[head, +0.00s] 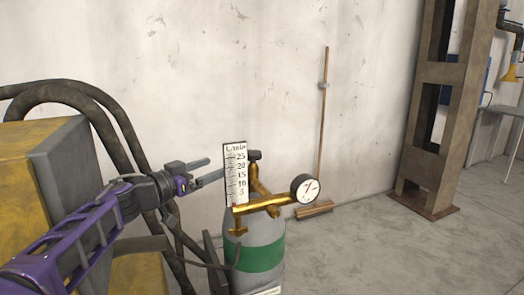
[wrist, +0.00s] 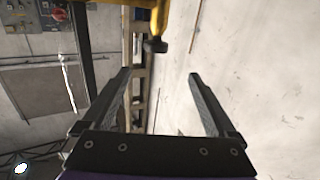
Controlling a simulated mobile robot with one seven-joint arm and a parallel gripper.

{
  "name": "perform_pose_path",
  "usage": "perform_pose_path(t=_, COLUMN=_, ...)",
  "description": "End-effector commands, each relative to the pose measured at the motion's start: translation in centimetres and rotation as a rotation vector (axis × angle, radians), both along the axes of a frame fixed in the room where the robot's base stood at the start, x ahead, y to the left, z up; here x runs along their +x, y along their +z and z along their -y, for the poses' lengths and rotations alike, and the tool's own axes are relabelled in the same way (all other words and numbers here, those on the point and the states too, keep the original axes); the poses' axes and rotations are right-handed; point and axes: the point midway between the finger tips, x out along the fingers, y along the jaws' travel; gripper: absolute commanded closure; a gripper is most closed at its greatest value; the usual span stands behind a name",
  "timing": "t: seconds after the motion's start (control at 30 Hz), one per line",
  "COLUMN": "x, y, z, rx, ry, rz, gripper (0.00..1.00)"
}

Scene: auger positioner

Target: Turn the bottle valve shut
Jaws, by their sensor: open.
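The gas bottle (head: 262,232) is grey with a green band and stands upright on the floor. A brass fitting (head: 262,205) on its top carries a white L/min scale (head: 236,175) and a round gauge (head: 304,188). A dark valve knob (head: 254,155) tops the brass stem, partly behind the scale. In the wrist view a dark knob (wrist: 156,45) on brass shows beyond the fingertips, between their lines. My gripper (head: 215,168) is open and empty, left of the scale and knob. Its fingers also show in the wrist view (wrist: 160,75), apart from the knob.
A yellow and grey machine (head: 70,140) with thick dark hoses (head: 95,110) stands at the left, close to my arm. A rusty steel column (head: 435,110) is at the right. The floor between is clear.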

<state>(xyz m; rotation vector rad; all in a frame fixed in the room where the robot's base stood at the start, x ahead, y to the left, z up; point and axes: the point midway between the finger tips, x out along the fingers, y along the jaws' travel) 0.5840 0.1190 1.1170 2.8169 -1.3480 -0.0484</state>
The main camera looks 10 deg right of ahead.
Motion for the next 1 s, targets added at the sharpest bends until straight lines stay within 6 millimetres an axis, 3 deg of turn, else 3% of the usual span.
perform_pose_path(t=0.17, x=-0.4, y=-0.3, z=0.2, rx=0.002, ry=-0.021, rz=0.035, gripper=0.07)
perform_pose_path(t=0.37, x=0.9, y=-0.3, z=2.0, rx=0.002, ry=-0.025, rz=0.037, gripper=0.07)
perform_pose_path(t=1.0, x=8.9, y=-0.3, z=12.3, rx=0.001, ry=-0.022, rz=0.036, gripper=0.07)
